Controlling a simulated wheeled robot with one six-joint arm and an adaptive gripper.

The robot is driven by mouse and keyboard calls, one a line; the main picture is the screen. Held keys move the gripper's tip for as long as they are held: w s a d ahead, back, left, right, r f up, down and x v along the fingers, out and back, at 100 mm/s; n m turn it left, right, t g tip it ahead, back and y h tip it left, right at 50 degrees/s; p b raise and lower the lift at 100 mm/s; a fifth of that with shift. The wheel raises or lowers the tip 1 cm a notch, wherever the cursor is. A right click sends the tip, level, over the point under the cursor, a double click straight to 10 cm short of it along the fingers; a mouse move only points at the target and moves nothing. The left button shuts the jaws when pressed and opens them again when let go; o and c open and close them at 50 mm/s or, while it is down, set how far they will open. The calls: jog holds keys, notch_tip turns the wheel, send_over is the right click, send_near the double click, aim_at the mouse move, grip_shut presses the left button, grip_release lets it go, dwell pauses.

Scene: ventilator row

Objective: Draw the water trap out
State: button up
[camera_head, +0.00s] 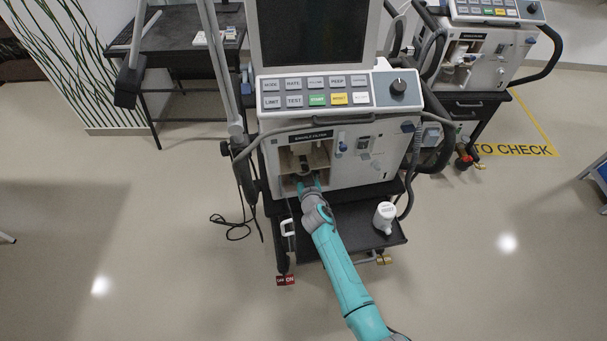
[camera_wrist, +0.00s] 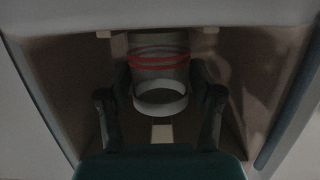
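The water trap (camera_wrist: 158,78) is a grey cylinder with two red rings and a pale white ring at its near end. It sits inside the open bay (camera_head: 303,158) low on the front of the nearest ventilator. My gripper (camera_wrist: 160,72) reaches into this bay, one finger on each side of the trap. The fingers lie very close to its sides; whether they press on it I cannot tell in the dim light. In the head view my gripper (camera_head: 308,183) is at the bay's mouth and the trap is mostly hidden.
A hose and cable hang beside the ventilator (camera_head: 323,97). The floor in front is clear.

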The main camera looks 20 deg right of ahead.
jog(key=c, duration=0.6)
jog(key=shift+c, duration=0.2)
jog(key=shift+r, duration=0.5)
jog(key=shift+s, duration=0.15)
jog(key=f+v, duration=0.3)
jog(key=v, duration=0.9)
jog(key=shift+s, duration=0.55)
dwell(0.4)
jog(key=shift+a+r, duration=0.1)
